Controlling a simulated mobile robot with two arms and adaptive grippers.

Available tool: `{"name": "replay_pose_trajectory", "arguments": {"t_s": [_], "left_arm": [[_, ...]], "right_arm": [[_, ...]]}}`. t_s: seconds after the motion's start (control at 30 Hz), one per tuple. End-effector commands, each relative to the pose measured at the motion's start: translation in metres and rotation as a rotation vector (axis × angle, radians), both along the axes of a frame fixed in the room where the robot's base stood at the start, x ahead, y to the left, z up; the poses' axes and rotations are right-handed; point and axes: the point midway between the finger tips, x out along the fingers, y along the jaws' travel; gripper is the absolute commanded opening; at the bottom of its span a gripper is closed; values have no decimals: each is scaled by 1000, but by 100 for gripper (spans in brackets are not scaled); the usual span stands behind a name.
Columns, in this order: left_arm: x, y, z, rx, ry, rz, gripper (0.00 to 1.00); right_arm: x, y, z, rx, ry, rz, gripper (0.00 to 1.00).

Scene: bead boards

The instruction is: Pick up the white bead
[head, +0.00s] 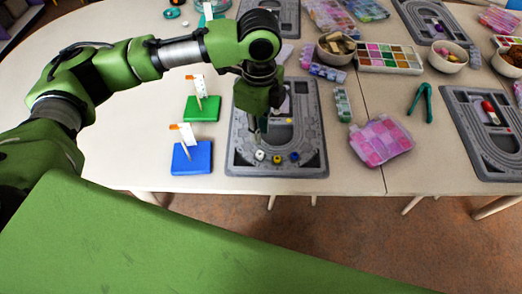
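The white bead (260,155) sits on the near left part of a grey bead board (238,160) on the table. A yellow bead (277,160) and a blue bead (295,156) sit to its right in a row. My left gripper (259,138) points down over the board, just above and behind the white bead in the picture. Its fingers are small and dark here, so I cannot tell whether they are apart. The gripper and wrist hide part of the board's middle. My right gripper is not in view.
A blue block (192,158) and a green block (202,109), each with a small white flag, stand left of the board. A pink bead case (381,140) and a green bead strip (342,104) lie to its right. More boards and bowls stand farther off.

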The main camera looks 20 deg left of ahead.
Motion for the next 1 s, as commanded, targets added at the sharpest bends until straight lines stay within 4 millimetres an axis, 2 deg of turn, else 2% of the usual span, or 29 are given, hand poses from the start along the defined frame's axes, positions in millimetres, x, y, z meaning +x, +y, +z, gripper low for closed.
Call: {"name": "replay_pose_trajectory", "arguments": {"t_s": [0.1, 0.2, 0.37, 0.53, 0.7, 0.97, 1.0], "left_arm": [[-1, 0, -23, 0, 1, 1, 18], [0, 0, -35, 0, 1, 1, 18], [0, 0, -44, 0, -1, 0, 18], [-2, 0, -68, 1, 2, -1, 18], [-2, 0, -89, 0, -1, -1, 18], [-2, 0, -94, 0, -2, -1, 18], [-2, 0, -94, 0, -2, -1, 15]], "right_arm": [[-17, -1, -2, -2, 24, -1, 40], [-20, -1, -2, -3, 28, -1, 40], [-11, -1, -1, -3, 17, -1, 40], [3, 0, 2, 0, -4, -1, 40], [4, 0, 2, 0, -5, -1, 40], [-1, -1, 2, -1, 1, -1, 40], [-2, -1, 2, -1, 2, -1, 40]]}}
